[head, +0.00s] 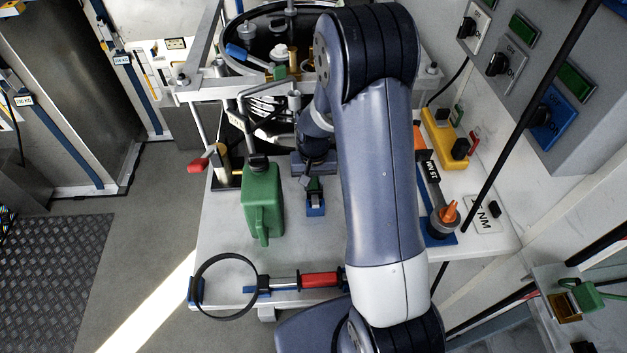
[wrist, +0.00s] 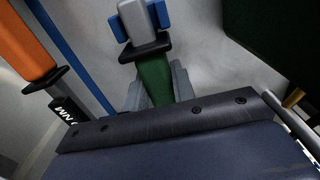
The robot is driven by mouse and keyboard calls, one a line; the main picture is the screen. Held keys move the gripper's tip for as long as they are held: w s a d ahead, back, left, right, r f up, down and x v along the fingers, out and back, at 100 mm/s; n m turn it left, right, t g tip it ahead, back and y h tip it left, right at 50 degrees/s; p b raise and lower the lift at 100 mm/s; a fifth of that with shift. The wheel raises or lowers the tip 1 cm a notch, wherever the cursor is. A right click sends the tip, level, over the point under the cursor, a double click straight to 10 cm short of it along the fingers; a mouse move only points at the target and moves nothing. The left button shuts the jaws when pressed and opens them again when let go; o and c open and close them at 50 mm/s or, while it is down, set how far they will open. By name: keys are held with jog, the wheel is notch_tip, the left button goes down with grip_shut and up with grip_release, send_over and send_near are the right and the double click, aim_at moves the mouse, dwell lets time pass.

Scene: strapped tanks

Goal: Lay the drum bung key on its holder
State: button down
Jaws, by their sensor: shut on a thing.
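The drum bung key shows in the wrist view as a green handle (wrist: 153,80) with a black collar and a pale grey end. My gripper (wrist: 158,88) is shut on the green handle, one grey finger on each side. The blue holder (wrist: 161,13) shows at the top of the wrist view, with the key's grey end between its two blue blocks. I cannot tell whether the key rests on it. In the head view my gripper (head: 314,168) points down over the bench, with the key (head: 315,184) just below it and the blue holder (head: 316,210) in front.
A green jug (head: 262,205) stands left of my gripper. An orange-handled torque wrench (head: 430,172) lies to the right, also in the wrist view (wrist: 30,45). A red-handled strap wrench (head: 320,280) lies along the front edge. An open drum (head: 262,40) stands behind.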

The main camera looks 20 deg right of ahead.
jog(key=c, duration=1.1)
grip_release()
notch_tip(320, 180, up, 11)
jog(key=shift+f, duration=0.1)
jog(key=shift+f, duration=0.1)
notch_tip(320, 180, down, 11)
jog(key=shift+r, duration=0.1)
notch_tip(320, 180, up, 4)
jog(key=p, duration=0.3)
jog(key=shift+r+p, duration=0.5)
jog(key=shift+p, duration=0.05)
